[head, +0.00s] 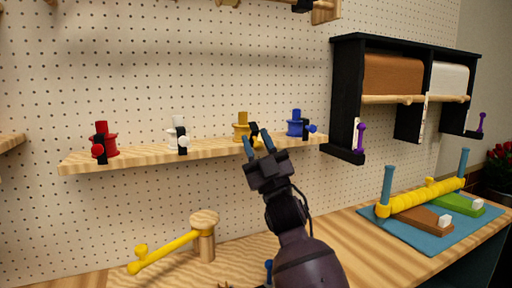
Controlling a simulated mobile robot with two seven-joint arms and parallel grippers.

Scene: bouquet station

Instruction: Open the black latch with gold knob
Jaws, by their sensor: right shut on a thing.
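The yellow-gold spool-like holder (241,128) stands on the wooden wall shelf (205,152), second from the right in its row. The black latch (254,129) shows at its right side as a small dark piece between my fingertips. Its gold knob is mostly hidden by my fingers. My right gripper (257,143) reaches up from below with its blue fingertips at the latch, shut on it. I cannot tell how far the latch is turned. My left gripper is not in view.
Red (104,142), white (178,133) and blue (296,124) holders with black latches stand on the same shelf. A black rack (347,95) with paper rolls hangs at right. Below are a wooden post with a yellow arm (165,250) and a blue mat (433,238) with a yellow roller.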

